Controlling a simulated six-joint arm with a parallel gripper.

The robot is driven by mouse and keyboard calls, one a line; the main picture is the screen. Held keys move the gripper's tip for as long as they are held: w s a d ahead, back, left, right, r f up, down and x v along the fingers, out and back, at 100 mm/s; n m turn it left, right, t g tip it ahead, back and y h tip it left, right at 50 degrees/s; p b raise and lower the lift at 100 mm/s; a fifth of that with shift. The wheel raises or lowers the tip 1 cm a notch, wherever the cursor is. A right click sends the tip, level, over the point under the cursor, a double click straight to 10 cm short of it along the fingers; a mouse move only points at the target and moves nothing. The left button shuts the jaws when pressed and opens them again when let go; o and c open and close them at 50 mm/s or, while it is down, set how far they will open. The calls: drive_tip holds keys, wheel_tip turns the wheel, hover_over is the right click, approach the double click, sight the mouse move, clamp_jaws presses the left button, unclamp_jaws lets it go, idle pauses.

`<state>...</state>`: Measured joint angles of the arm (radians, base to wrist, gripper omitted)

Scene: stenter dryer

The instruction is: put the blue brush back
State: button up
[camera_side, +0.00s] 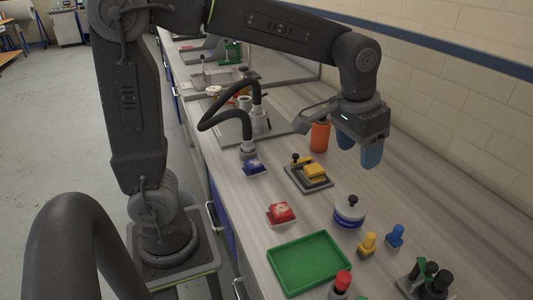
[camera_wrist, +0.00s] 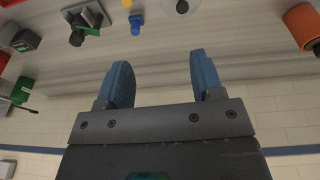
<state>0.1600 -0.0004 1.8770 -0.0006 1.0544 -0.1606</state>
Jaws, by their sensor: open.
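A small blue knobbed piece (camera_side: 395,236), which looks like the blue brush, stands upright on the bench beside a similar yellow piece (camera_side: 368,243). In the wrist view the blue piece (camera_wrist: 136,25) is at the top, left of centre, with the yellow one (camera_wrist: 138,4) beyond it. I cannot tell for sure that it is a brush. My gripper (camera_side: 371,157) hangs above the bench near the wall, behind the blue piece and well above it. Its blue fingers (camera_wrist: 160,64) are apart with nothing between them.
A white-and-blue pot (camera_side: 349,213) stands near the blue piece, with a green tray (camera_side: 309,262) in front. A dark rack (camera_side: 422,280) holds black-topped items.

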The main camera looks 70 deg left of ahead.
drive_tip(key=s+a+f+t, duration=0.1)
drive_tip(key=s+a+t, duration=0.2)
drive_tip(key=s, duration=1.3)
drive_tip(key=a, duration=0.3)
drive_tip(key=shift+c, duration=0.2)
